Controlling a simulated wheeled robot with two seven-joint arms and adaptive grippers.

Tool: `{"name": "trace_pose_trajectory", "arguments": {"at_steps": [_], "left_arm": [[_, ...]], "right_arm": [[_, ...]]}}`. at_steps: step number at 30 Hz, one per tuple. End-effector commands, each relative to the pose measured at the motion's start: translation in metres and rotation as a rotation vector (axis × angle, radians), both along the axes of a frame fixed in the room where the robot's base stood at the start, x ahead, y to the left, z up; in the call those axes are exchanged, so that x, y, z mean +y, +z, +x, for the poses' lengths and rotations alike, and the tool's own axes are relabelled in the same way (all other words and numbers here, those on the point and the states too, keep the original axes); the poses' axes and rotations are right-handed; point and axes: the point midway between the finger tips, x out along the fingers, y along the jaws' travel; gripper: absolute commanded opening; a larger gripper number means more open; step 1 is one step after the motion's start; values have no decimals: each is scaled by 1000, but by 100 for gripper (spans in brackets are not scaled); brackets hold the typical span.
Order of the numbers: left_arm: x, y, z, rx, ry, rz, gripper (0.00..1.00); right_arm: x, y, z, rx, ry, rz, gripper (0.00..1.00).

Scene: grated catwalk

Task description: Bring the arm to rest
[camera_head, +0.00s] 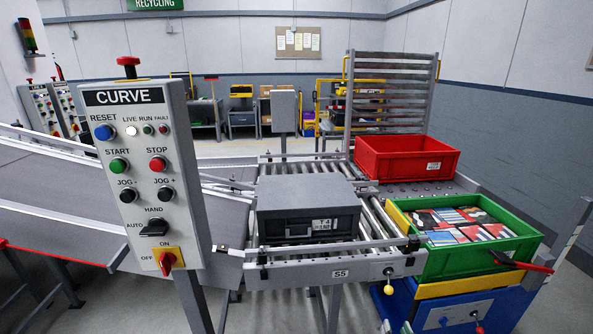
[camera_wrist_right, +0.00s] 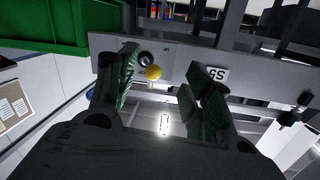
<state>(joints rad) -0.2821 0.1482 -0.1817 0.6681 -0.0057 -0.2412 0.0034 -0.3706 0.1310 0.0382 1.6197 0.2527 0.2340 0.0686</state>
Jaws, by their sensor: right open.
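The rest of my right arm is hidden below the head view. My left gripper is not in view.
A green crate (camera_head: 470,258) of colourful packets stands right of the conveyor, near my right gripper. A dark case (camera_head: 305,222) sits on the rollers. Behind is a red crate (camera_head: 405,168). A control panel (camera_head: 143,165) stands at left.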

Motion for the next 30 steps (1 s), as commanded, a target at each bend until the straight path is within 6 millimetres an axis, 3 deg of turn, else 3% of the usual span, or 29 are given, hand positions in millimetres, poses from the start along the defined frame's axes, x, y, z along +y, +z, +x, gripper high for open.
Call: {"name": "trace_pose_trajectory", "arguments": {"at_steps": [8,14,21,30], "left_arm": [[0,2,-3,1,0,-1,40],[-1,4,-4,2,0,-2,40],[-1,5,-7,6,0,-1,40],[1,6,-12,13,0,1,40]], "right_arm": [[13,-112,-36,248,41,-43,51],[22,-192,-80,444,79,-81,51],[29,-279,-151,680,130,-132,51],[28,-363,-260,973,202,-206,51]]}}
